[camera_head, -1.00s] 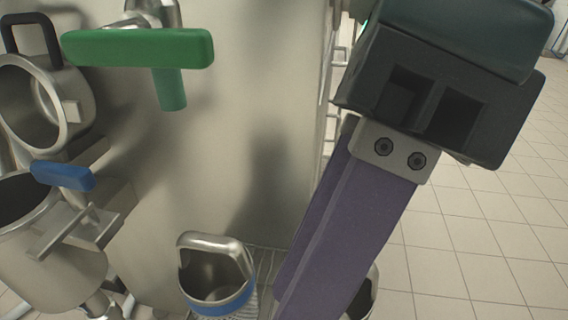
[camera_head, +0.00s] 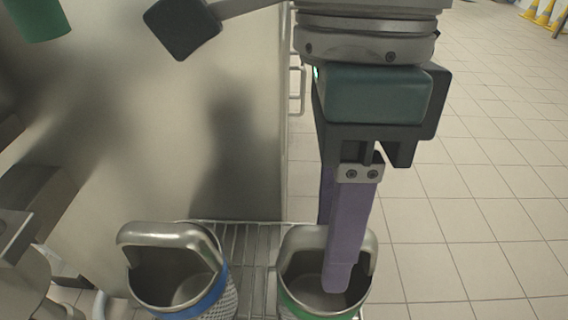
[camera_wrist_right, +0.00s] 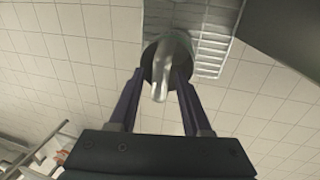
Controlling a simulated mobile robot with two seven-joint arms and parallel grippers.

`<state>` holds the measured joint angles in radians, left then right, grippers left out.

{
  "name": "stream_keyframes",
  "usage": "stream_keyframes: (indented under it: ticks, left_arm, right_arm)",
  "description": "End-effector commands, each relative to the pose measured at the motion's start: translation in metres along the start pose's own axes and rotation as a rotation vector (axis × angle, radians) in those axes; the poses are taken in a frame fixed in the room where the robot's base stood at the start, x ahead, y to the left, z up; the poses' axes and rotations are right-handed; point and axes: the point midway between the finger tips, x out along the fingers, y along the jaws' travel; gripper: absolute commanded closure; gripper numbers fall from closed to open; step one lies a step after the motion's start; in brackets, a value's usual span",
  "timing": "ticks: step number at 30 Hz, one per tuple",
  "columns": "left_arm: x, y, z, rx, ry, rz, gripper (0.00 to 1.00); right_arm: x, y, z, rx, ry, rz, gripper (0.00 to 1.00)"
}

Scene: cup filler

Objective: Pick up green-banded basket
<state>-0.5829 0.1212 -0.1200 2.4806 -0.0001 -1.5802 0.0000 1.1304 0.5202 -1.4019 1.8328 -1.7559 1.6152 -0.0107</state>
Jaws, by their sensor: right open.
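The green-banded basket (camera_head: 297,268) is a metal cup with an arched grey handle and a green band, standing at the lower middle of the head view. My right gripper (camera_head: 338,272) points down over it, its purple finger passing in front of the cup mouth. In the right wrist view the basket's handle (camera_wrist_right: 166,74) lies between the two spread fingers of my right gripper (camera_wrist_right: 159,80). The fingers are open, with one on each side of the handle. Whether either finger touches it cannot be told. My left gripper is not in view.
A blue-banded basket (camera_head: 178,272) stands close by on the left on the same wire rack (camera_head: 240,240). A large metal machine wall (camera_head: 245,120) rises behind and to the left.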

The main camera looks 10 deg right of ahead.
Motion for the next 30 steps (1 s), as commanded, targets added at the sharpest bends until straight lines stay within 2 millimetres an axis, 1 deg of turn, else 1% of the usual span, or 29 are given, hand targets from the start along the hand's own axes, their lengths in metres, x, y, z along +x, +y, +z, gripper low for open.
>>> stream_keyframes:
  ticks: [1,2,8,18,21,30]
  left_arm:
    - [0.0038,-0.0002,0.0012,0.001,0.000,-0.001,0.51]
    - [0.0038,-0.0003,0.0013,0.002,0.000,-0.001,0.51]
    - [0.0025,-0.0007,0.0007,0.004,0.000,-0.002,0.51]
    - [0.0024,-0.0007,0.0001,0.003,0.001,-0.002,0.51]
    - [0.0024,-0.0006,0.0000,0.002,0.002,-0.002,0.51]
    - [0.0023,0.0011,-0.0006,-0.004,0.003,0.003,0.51]
  right_arm:
    - [0.0074,-0.0001,-0.0003,0.000,0.000,0.001,0.52]
    - [0.0085,0.0000,-0.0001,0.000,-0.001,0.001,0.52]
    - [0.0073,0.0001,0.0000,0.001,-0.002,0.000,0.53]
    - [0.0070,0.0000,0.0000,0.001,-0.002,0.000,0.91]
    - [0.0070,0.0001,0.0000,0.001,-0.002,0.000,1.00]
    - [0.0069,0.0001,0.0000,0.001,-0.002,0.000,1.00]
